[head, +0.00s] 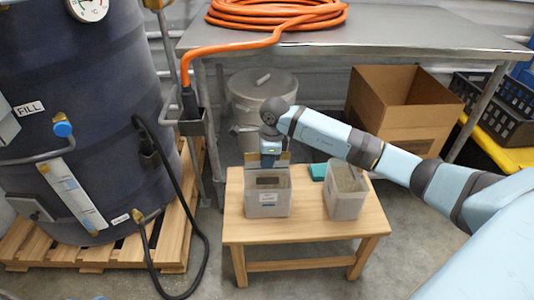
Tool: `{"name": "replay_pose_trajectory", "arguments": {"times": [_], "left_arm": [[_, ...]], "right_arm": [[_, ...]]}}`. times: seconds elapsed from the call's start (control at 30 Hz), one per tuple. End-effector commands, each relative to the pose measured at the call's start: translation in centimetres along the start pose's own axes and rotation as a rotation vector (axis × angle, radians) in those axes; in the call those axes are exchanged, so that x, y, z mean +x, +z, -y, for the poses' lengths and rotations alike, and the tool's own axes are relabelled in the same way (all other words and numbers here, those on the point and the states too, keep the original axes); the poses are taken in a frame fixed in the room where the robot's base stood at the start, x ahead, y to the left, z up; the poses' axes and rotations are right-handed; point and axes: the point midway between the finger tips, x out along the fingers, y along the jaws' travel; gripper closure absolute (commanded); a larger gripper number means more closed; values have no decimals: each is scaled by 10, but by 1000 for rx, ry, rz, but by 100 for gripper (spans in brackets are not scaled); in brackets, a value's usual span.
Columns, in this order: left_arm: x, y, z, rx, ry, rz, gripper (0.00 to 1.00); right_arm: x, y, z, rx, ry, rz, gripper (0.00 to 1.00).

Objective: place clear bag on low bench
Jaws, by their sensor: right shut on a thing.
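The low bench (308,226) is a light wooden table in the middle of the head view. My right gripper (270,158) points down over its left part. It is shut on the top of a clear bag (268,204), a see-through, box-shaped bag with dark contents and a small label. The bag is upright; its base appears at the bench top, but I cannot tell whether it fully rests there. A second, similar clear bag (346,201) stands on the bench to the right, apart from the first. My left gripper is not in view.
A small teal object (318,171) lies between the bags. A steel table (400,37) carrying an orange hose (280,14) stands behind. A metal pot (262,86) and an open cardboard box (405,104) are under it. A dark drum (75,110) stands left.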

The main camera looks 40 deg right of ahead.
Motion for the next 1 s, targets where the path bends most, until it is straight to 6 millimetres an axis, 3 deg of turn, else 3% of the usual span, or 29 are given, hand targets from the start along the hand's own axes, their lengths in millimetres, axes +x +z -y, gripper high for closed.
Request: {"name": "replay_pose_trajectory", "arguments": {"times": [0.4,0.43,0.5,0.53,0.83,1.0], "left_arm": [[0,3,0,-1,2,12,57],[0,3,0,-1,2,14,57],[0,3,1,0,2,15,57],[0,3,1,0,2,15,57],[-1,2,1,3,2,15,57],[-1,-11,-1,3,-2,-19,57]], "right_arm": [[4,0,2,0,-5,4,100],[5,0,1,0,-2,1,82],[5,0,0,0,-1,1,66],[5,0,0,0,-1,1,63],[2,0,0,0,-1,2,63],[-20,0,1,1,-3,1,63]]}}
